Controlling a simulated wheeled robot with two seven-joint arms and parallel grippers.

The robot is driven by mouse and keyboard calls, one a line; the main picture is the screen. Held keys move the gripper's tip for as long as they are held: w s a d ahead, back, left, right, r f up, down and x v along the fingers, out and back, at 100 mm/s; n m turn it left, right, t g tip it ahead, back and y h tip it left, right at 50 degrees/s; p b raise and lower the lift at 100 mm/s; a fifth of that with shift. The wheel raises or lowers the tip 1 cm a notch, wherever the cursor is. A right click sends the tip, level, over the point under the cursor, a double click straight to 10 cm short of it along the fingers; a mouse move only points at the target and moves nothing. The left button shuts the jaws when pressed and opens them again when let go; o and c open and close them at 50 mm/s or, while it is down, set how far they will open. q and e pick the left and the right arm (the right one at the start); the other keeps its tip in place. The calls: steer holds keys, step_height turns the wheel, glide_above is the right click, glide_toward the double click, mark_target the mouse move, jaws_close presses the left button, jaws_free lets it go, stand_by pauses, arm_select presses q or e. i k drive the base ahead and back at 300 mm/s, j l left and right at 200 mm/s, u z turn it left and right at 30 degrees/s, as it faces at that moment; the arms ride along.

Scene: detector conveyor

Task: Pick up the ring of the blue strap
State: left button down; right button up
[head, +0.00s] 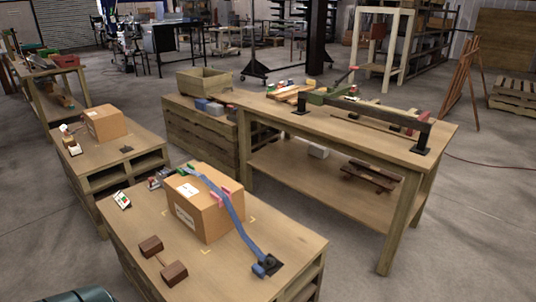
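A blue strap (236,217) runs over the top of a cardboard box (199,214) on the near table (222,272). It slants down past the box's right side to the tabletop. Its lower end has a blue fitting (261,269) beside a dark square plate (272,263). The ring of the strap is too small to make out. Pink pieces (224,195) sit on the box's top edge near the strap. Neither of my grippers is in view.
A taller workbench (340,125) stands behind right, carrying a long dark bar (378,111). The near table's front right is mostly clear.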

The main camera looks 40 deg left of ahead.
mark_target(260, 270)
steer(key=i+u, duration=0.1)
steer(key=u, duration=0.3)
steer(key=i+u, duration=0.15)
steer(key=u, duration=0.25)
steer(key=i+u, duration=0.1)
steer(key=u, duration=0.25)
steer(key=i+l+u, duration=0.1)
steer(key=u, duration=0.3)
steer(key=i+l+u, duration=0.15)
steer(key=u, duration=0.2)
steer(key=i+l+u, duration=0.2)
steer(key=u, duration=0.15)
steer(key=i, duration=0.1)
